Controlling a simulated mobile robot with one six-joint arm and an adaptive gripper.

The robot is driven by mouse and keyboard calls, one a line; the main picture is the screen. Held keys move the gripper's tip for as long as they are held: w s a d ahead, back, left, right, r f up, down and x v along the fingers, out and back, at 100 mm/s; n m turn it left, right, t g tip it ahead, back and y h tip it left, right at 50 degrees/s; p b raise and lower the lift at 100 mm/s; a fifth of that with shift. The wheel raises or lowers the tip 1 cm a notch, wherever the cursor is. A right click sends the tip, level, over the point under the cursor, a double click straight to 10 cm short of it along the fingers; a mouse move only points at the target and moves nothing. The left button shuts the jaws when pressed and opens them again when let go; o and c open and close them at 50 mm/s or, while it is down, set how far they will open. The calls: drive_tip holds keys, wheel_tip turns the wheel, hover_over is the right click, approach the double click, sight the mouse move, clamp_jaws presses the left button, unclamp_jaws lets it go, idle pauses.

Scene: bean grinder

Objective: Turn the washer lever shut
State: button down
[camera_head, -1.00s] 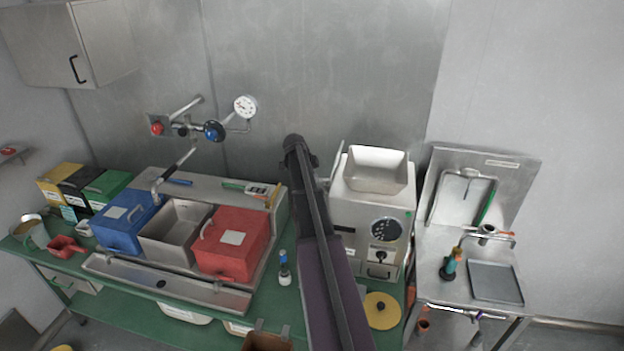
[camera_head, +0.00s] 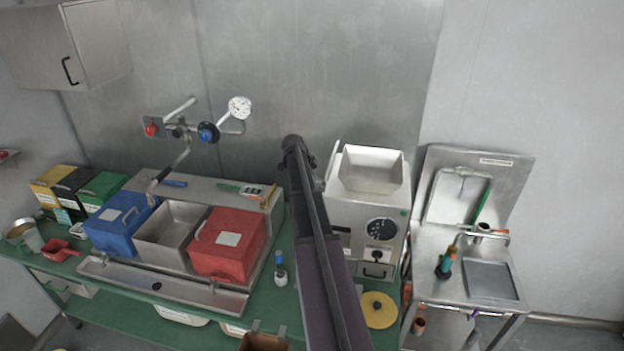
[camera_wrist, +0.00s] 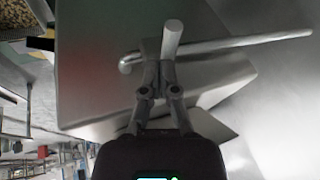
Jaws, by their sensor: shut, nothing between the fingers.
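The stainless washer stand (camera_head: 440,275) is at the right in the head view, with a raised back panel and a tray. A small purple-tipped part (camera_head: 475,313) shows below its front edge; I cannot tell whether it is the lever. In the wrist view, a pale round-ended post (camera_wrist: 172,36) and a long thin bar (camera_wrist: 245,42) cross a metal surface just beyond my fingertips. They look like the lever, but I cannot be sure. My gripper (camera_wrist: 159,72) is shut and empty beside the post; contact is unclear. The head view does not clearly show my gripper.
A grey tray (camera_head: 490,279) and a teal-and-orange item (camera_head: 446,262) are on the stand. The grinder machine (camera_head: 366,215) stands left of it, with a yellow disc (camera_head: 379,310) in front. A red box (camera_head: 228,243) is on the green bench. The floor right of the stand looks clear.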

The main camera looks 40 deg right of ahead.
drive_tip(key=p+v, duration=0.8)
drive_tip(key=v, duration=0.1)
drive_tip(key=shift+a+r+p, duration=0.15)
drive_tip(key=shift+r+p, duration=0.15)
drive_tip(key=shift+r, duration=0.1)
drive_tip(key=shift+f, duration=0.1)
idle(0.4)
drive_tip(key=a+f+m+g+h+b, duration=0.2)
drive_tip(key=a+m+h+b, duration=0.4)
drive_tip(key=a+b, duration=0.3)
drive_tip(key=f+h+b, duration=0.1)
drive_tip(key=b, duration=0.2)
drive_tip(key=shift+f+h+b, duration=0.15)
drive_tip(key=shift+h+b, duration=0.2)
drive_tip(key=shift+h, duration=0.05)
drive_tip(key=shift+w+d+f, duration=0.1)
drive_tip(key=w+f+b+x, duration=0.1)
drive_tip(key=b+x, duration=0.5)
drive_tip(key=x, duration=0.6)
drive_tip(key=shift+w+d+f, duration=0.15)
drive_tip(key=shift+w+d, duration=0.05)
drive_tip(key=shift+w, duration=0.55)
